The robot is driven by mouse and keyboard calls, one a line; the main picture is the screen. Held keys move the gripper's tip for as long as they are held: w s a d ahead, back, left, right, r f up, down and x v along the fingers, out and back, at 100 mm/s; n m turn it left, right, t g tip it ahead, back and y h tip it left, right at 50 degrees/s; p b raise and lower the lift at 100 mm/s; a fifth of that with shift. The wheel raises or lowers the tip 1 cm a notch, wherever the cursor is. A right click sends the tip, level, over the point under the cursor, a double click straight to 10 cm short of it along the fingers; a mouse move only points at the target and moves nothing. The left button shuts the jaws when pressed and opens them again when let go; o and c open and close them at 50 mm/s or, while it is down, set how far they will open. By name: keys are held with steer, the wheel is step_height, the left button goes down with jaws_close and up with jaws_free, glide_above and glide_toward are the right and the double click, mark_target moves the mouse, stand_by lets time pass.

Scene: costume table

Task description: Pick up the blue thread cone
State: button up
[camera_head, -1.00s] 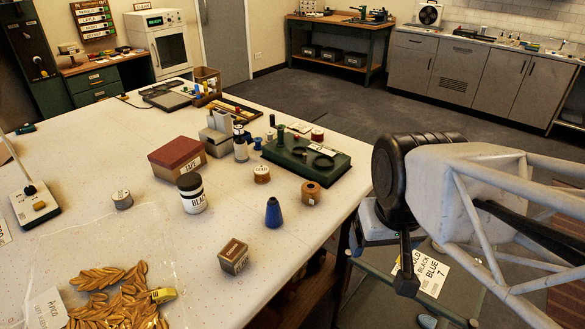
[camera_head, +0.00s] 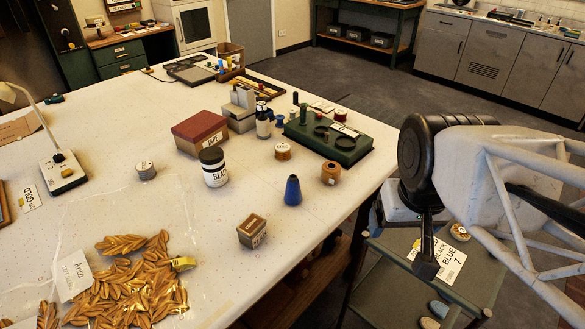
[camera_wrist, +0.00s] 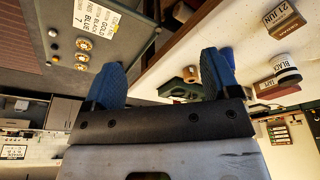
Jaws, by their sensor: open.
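The blue thread cone (camera_head: 292,191) stands upright on the white table (camera_head: 252,291), near its right edge. It is left of a wooden spool (camera_head: 331,174) and behind a small brown box (camera_head: 252,231). My gripper (camera_head: 426,266) is to the right of the table, above a dark trolley (camera_head: 386,251), well apart from the cone. In the wrist view my gripper (camera_wrist: 163,75) has its two blue-padded fingers spread with nothing between them.
A black-labelled jar (camera_head: 213,168), a red-lidded box (camera_head: 199,131) and a green tray (camera_head: 340,146) stand behind the cone. Gold leaves (camera_head: 135,285) lie in clear plastic at front left. A label card (camera_head: 440,260) lies on the trolley.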

stand_by(0.3)
steer(key=c, duration=0.3)
steer(key=shift+c, duration=0.2)
steer(key=m+g+y, duration=0.2)
steer(key=m+y, duration=1.2)
steer(key=m, duration=0.5)
glide_toward(294, 176)
steer(key=x, duration=0.4)
steer(key=shift+a, duration=0.2)
steer(key=shift+x, duration=1.3)
